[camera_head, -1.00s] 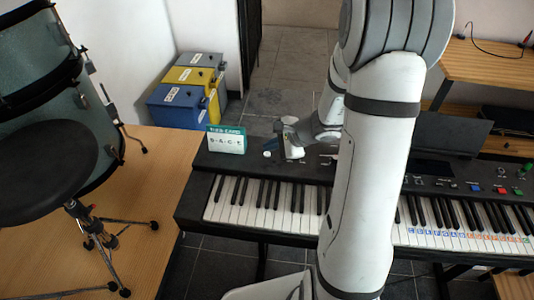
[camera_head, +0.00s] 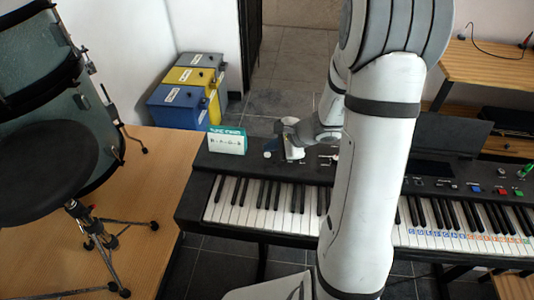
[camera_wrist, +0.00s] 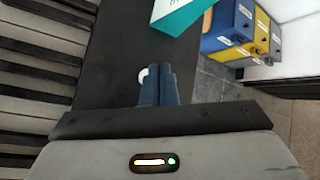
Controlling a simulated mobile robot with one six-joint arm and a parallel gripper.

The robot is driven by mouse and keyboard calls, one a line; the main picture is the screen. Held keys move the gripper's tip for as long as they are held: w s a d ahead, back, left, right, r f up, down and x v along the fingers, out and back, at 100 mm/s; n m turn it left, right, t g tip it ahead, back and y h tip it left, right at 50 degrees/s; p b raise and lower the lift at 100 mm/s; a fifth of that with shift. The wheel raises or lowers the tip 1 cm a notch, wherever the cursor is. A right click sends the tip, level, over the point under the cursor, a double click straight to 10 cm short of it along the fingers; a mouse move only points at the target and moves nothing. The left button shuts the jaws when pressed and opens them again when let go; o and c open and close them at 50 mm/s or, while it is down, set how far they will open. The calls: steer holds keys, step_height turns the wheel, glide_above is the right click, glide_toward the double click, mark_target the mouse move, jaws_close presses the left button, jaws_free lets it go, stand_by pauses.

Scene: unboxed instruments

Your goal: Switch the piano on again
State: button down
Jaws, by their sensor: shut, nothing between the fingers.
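The piano (camera_head: 232,165) is a long black keyboard on a dark stand. Its top panel carries controls on the right, and a dark display is partly behind my arm. My gripper (camera_head: 271,147) is low over the left part of that panel. In the wrist view its blue fingers (camera_wrist: 158,84) are together and empty. A small round white knob (camera_wrist: 143,76) shows just beside the fingertips; it also shows in the head view (camera_head: 267,154). I cannot tell whether the fingers touch it. My arm hides the middle of the piano.
A green and white card (camera_head: 227,140) stands on the panel's left end, close to my gripper. A drum stool (camera_head: 45,172) and drum stand on a wooden platform at left. Blue and yellow boxes (camera_head: 190,78) stand behind. A wooden shelf (camera_head: 490,62) is at right.

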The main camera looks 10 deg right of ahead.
steer(key=shift+f, duration=0.15)
stand_by(0.5)
steer(key=shift+f+b, duration=0.35)
steer(key=shift+b, duration=0.4)
steer(key=shift+f, duration=0.15)
stand_by(0.4)
steer(key=shift+r, duration=0.65)
steer(key=shift+r, duration=0.1)
steer(key=shift+r+p, duration=2.3)
steer(key=shift+r, duration=0.6)
